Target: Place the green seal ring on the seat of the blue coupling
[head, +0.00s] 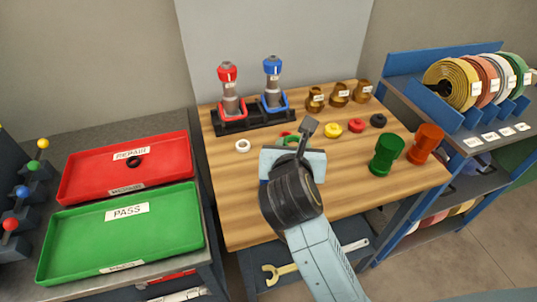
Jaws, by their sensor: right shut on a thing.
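The blue coupling (272,68) stands upright at the back of the wooden table, in the right place of a black stand, with a blue clamp at its foot. My right gripper (303,138) is over the middle of the table, in front of the stand and apart from the coupling. It is shut on the green seal ring (286,141), which is mostly hidden behind the gripper; only a bit of green shows at its left side. A little red shows just behind it. My left gripper is not in view.
A red coupling (228,75) stands left of the blue one. A white ring (243,146) and yellow, red and black parts lie on the table. Brown fittings (315,99) stand at the back right, a green cup (386,154) and an orange cup (426,143) at the right.

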